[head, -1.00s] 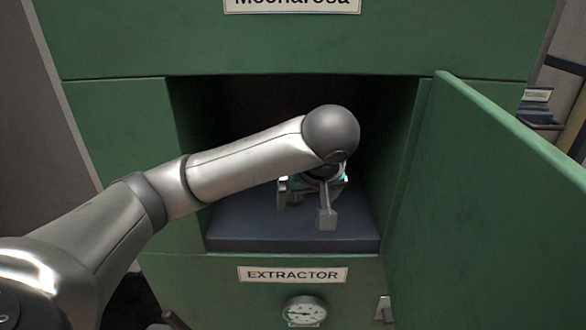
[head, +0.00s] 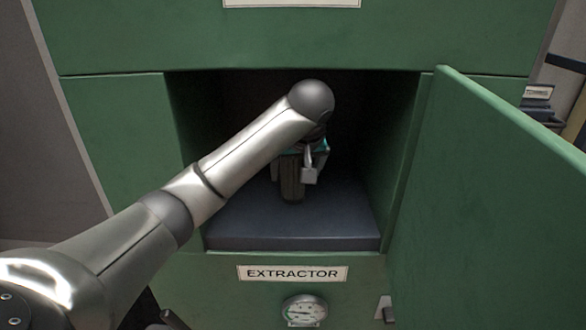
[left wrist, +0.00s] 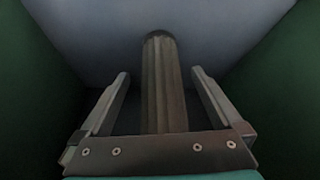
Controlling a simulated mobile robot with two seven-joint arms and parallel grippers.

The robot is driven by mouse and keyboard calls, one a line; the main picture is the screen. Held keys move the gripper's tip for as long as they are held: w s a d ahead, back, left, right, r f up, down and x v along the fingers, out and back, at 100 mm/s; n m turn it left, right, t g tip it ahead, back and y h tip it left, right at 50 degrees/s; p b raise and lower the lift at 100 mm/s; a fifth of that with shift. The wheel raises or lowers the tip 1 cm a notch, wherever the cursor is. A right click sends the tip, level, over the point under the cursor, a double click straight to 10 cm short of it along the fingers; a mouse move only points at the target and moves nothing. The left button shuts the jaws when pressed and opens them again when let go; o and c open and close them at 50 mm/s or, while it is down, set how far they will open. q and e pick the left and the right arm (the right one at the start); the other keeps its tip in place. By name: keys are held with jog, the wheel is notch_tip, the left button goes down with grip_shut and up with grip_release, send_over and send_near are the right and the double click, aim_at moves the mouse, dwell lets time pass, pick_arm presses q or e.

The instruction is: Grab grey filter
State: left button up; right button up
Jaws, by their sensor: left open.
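The grey filter (head: 291,182) is a dark grey ribbed cylinder. It stands upright on the floor of the green cabinet's open compartment, its upper part hidden behind my left gripper. In the left wrist view the filter (left wrist: 163,85) shows between the two fingers, with a visible gap to each finger. My left gripper (head: 298,172) is open and inside the compartment at the filter; it also shows in the left wrist view (left wrist: 162,82). Neither finger visibly touches the filter. My right gripper is not in view.
The compartment floor (head: 250,228) is dark and otherwise bare. The green door (head: 490,190) stands open on the right. Below the opening are an EXTRACTOR label (head: 291,273) and a round gauge (head: 304,310). Green walls close in on both sides.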

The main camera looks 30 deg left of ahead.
pick_arm(q)
jog(key=shift+w+a+r, duration=0.1)
jog(key=shift+w+a, duration=0.35)
jog(key=shift+a, duration=0.05)
jog(key=shift+w+a+f+p, duration=0.2)
jog(key=shift+w+f+p, duration=0.1)
jog(key=shift+f, duration=0.25)
grip_shut()
